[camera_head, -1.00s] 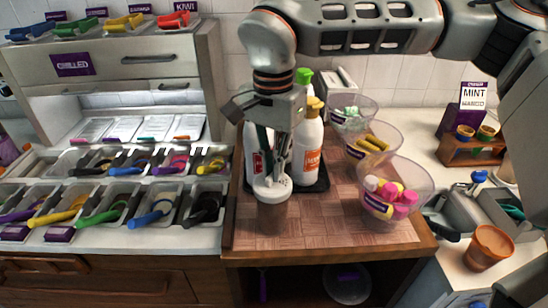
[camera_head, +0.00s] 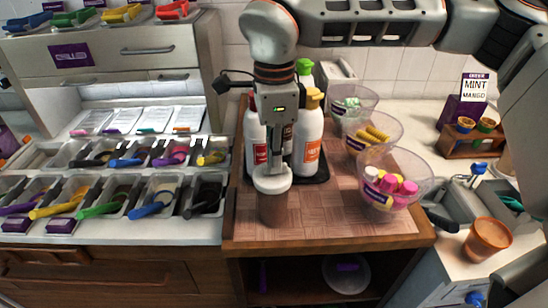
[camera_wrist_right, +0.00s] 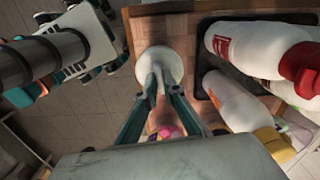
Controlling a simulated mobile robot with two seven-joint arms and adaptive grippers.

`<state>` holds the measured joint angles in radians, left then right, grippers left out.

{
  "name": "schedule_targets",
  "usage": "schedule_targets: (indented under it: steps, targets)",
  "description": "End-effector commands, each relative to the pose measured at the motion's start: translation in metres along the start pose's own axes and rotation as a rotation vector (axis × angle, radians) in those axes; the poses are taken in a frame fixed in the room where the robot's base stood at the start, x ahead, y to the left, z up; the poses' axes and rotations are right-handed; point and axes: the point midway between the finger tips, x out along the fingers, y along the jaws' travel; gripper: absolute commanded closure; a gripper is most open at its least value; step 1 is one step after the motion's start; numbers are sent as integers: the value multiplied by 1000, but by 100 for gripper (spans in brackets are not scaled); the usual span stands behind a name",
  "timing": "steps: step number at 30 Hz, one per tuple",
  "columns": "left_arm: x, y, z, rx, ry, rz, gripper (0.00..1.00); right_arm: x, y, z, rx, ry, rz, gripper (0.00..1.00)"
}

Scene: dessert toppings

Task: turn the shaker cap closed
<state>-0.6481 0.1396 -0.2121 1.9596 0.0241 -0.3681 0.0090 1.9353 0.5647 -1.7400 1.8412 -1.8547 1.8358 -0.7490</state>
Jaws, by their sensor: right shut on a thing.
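The shaker has a brown see-through body (camera_head: 272,209) and a white round cap (camera_head: 272,182). It stands upright on the wooden board's front left part. My right gripper (camera_head: 272,168) points straight down over it. In the right wrist view the teal fingers (camera_wrist_right: 157,74) are close together over the middle of the white cap (camera_wrist_right: 172,55), shut on the raised part of the cap. The fingers hide that part, so the cap's exact position is unclear.
White bottles (camera_head: 306,143) stand on a dark tray right behind the shaker. Clear bowls of sweets (camera_head: 415,182) line the board's right side. Bins with coloured scoops (camera_head: 152,200) are at left. The board's front right part (camera_head: 350,225) is free.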

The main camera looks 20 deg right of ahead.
Motion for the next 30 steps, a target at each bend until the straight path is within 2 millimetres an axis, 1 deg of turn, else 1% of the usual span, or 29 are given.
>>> schedule_targets:
  steps: [1, 9, 25, 26, 27, 28, 30]
  targets:
    - [0, 0, 2, 0, -1, 0, 36, 2, 1, -1, 23, 3, 4, 100]
    - [1, 1, 3, 0, -1, 1, 36, 2, 1, 0, 115, 3, 4, 100]
    - [1, 0, 1, -1, 2, 0, 36, 2, 1, 0, 137, 3, 3, 100]
    - [1, 0, 1, -1, 3, 0, 36, 2, 1, 0, 137, 3, 3, 87]
    - [1, 0, 1, -1, 3, 0, 36, 2, 1, 0, 137, 2, 3, 77]
    - [1, 0, 1, -1, 3, 0, 36, 2, 1, 0, 136, 2, 3, 75]
    - [1, 0, 0, -1, 3, 0, 36, 1, 1, 0, 136, 2, 2, 75]
